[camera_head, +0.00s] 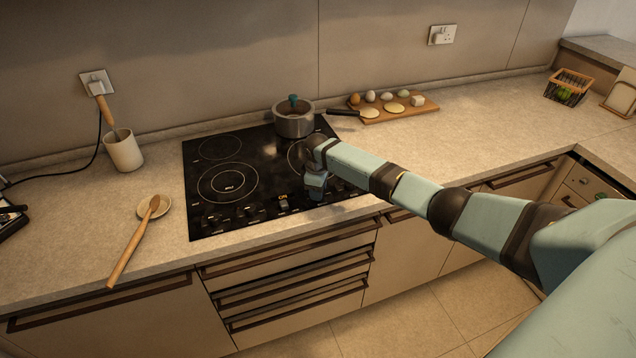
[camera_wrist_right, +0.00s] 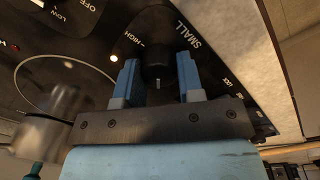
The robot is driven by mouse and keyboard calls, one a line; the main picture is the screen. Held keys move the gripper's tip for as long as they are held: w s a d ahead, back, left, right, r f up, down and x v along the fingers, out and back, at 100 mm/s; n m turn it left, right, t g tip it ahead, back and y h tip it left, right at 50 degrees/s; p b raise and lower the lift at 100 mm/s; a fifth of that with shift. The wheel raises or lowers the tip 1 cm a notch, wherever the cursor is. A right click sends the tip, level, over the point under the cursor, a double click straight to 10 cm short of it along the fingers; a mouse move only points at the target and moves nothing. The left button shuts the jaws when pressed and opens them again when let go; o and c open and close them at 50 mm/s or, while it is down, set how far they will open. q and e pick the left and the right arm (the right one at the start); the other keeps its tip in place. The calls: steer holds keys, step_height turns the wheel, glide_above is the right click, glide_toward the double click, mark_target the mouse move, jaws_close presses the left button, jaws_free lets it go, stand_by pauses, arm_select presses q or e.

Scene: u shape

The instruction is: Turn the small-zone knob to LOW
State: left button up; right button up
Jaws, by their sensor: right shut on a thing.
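The small-zone knob (camera_wrist_right: 156,50) is a dark round knob on the black cooktop (camera_head: 200,215), beside the printed words SMALL and HIGH in the right wrist view. My right gripper (camera_head: 316,187) is over the cooktop's front edge. Its two blue fingers sit one on each side of the knob, shut on it. A short pale mark shows on the knob's near side; I cannot tell which setting it points to. In the head view my gripper hides this knob. My left gripper is not in view.
A grey pot (camera_head: 294,122) stands on the back of the cooktop; a lit orange-white spot (camera_wrist_right: 113,58) shows near the knob. A cutting board (camera_head: 425,107) with food is behind right. A wooden spoon (camera_head: 133,245) lies at left.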

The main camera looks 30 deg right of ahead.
steer(key=shift+m+p, duration=0.65)
steer(key=shift+m, duration=0.45)
steer(key=o, duration=0.9)
steer(key=r, duration=0.9)
steer(key=r+b, duration=0.1)
steer(key=r, duration=0.4)
steer(key=shift+s+a, duration=0.2)
steer(key=shift+a, duration=0.1)
